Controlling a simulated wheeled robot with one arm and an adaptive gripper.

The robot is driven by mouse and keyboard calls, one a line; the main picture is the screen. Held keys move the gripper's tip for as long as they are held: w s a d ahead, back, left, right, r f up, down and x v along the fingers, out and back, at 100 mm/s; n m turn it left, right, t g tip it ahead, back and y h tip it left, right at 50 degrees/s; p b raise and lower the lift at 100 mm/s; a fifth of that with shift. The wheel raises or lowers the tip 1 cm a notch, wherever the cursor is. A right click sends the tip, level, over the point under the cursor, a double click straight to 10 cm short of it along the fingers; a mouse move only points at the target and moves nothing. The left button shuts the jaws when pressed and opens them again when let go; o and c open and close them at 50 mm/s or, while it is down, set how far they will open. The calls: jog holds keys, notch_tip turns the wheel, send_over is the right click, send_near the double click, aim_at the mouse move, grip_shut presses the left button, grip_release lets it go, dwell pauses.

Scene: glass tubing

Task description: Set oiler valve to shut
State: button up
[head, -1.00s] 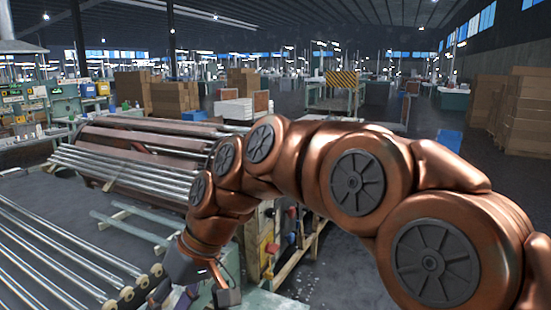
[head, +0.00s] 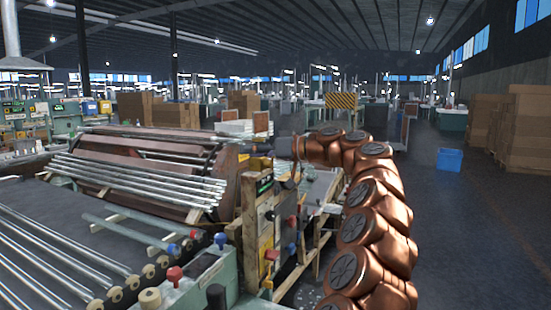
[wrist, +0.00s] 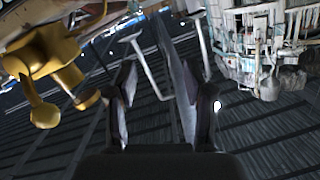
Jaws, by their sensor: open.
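My gripper (wrist: 160,108) is open, with its two dark fingers apart and nothing visible between them. In the head view, my arm's end reaches left behind the control panel, and its fingers are too small to make out. In the wrist view, a yellow, valve-like fitting (wrist: 48,62) with rounded arms is at the upper left, beside the left finger and apart from it. I cannot tell whether this is the oiler valve or how its handle is set. In the head view, no part can be clearly told as the oiler valve.
A panel (head: 250,215) with red and blue knobs stands left of my arm. Metal tubes (head: 135,180) lie on a machine, with a roller conveyor (head: 60,240) in front. A blue bin (head: 449,160) and stacked boxes (head: 525,130) stand right. The floor between is clear.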

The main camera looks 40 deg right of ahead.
jog(key=s+d+f+t+h+b, duration=0.2)
jog(key=d+t+h, duration=0.1)
jog(key=d, duration=1.1)
jog(key=shift+r+p+x, duration=0.15)
jog(key=shift+p+x, duration=0.3)
jog(key=shift+x, duration=1.5)
jog(key=shift+r+p+x, duration=0.15)
jog(key=shift+p+x, duration=0.3)
jog(key=shift+x, duration=1.45)
jog(key=shift+a, duration=0.2)
grip_shut()
